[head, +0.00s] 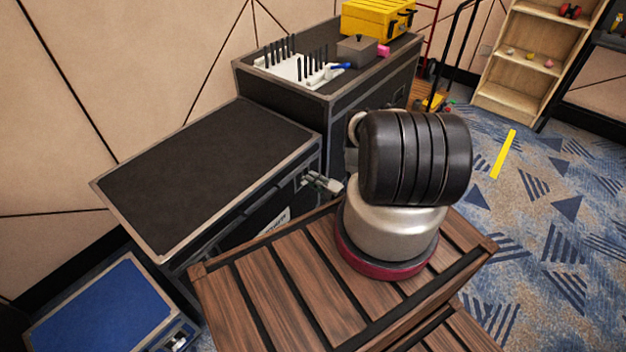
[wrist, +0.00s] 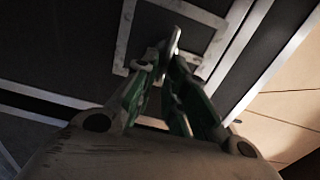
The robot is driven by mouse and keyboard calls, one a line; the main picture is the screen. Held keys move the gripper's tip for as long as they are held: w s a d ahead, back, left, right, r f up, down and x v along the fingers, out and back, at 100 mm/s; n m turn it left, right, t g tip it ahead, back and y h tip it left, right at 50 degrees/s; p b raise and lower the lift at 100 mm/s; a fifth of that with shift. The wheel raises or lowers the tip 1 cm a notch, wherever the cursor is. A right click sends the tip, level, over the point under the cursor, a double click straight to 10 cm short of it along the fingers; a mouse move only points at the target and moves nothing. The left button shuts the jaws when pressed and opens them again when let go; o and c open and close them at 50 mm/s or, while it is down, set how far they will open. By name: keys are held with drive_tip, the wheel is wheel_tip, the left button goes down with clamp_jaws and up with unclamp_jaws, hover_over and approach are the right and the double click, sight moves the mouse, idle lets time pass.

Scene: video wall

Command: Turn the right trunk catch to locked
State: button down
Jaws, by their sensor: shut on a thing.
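The trunk (head: 205,175) is a large black case with metal edging, left of my arm in the head view. The right trunk catch (wrist: 174,38) shows in the wrist view as a small pale metal tab in front of a metal-framed recess on the black trunk face. My gripper (wrist: 170,62) has its green-lined fingers closed together on this tab. In the head view my gripper (head: 322,183) is small and pale at the right end of the trunk's front, and it covers most of the catch. The catch's exact angle is hard to read.
A slatted wooden surface (head: 290,290) lies in front of the trunk. A taller black case (head: 345,95) behind carries a white rack (head: 300,70), a grey box (head: 357,50) and a yellow toolbox (head: 378,18). A blue-topped case (head: 100,305) stands at lower left.

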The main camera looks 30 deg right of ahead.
drive_tip(key=shift+w+r, duration=0.15)
drive_tip(key=shift+w, duration=0.25)
drive_tip(key=c, duration=1.6)
unclamp_jaws()
drive_tip(key=shift+s+f+m, duration=0.15)
drive_tip(key=shift+f+m, duration=0.05)
drive_tip(key=shift+m, duration=0.1)
drive_tip(key=shift+s, duration=0.1)
drive_tip(key=shift+v, duration=5.85)
